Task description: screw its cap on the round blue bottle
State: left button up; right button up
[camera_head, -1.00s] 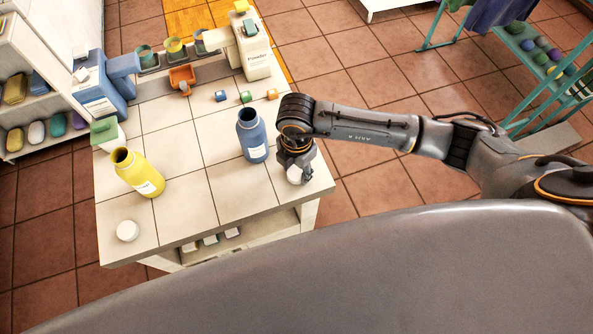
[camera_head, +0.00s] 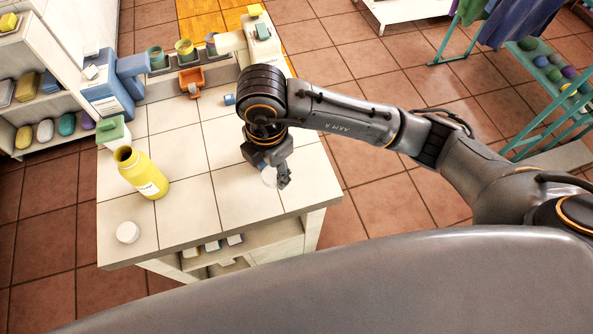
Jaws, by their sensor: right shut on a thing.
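My right gripper (camera_head: 276,178) points down over the right part of the tiled counter. It is shut on a white round cap (camera_head: 268,177), which shows only partly between the fingers. The round blue bottle is not visible now; my right wrist and forearm cover the spot where it stood. I cannot tell how high the cap is above the counter or how it sits relative to the bottle. My left gripper is out of view.
A yellow open bottle (camera_head: 143,174) stands at the left of the tiled counter (camera_head: 185,205). Another white cap (camera_head: 128,232) lies near the front left corner.

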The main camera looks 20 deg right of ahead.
aim_at(273, 173)
jog(key=s+a+r, duration=0.1)
jog(key=a+r, duration=0.2)
jog(key=a, duration=0.3)
jog(key=shift+s+a+b, duration=0.25)
jog(key=shift+b, duration=0.05)
jog(key=d+n, duration=0.2)
jog(key=n, duration=0.2)
jog(key=w+d+n, duration=0.1)
jog(key=d+n, duration=0.1)
jog(key=n, duration=0.2)
jog(key=d+n, duration=0.2)
jog(key=n, duration=0.3)
jog(key=shift+w+d, duration=0.25)
jog(key=shift+w, duration=0.1)
jog(key=d+r+n, duration=0.1)
jog(key=d+n, duration=0.3)
jog(key=n, duration=0.7)
jog(key=d+r+n, duration=0.1)
jog(key=d+n, duration=0.4)
jog(key=n, duration=0.7)
jog(key=s+d+r+n, duration=0.1)
jog(key=d+n, duration=0.4)
jog(key=n, duration=0.7)
jog(key=shift+d+r, duration=0.15)
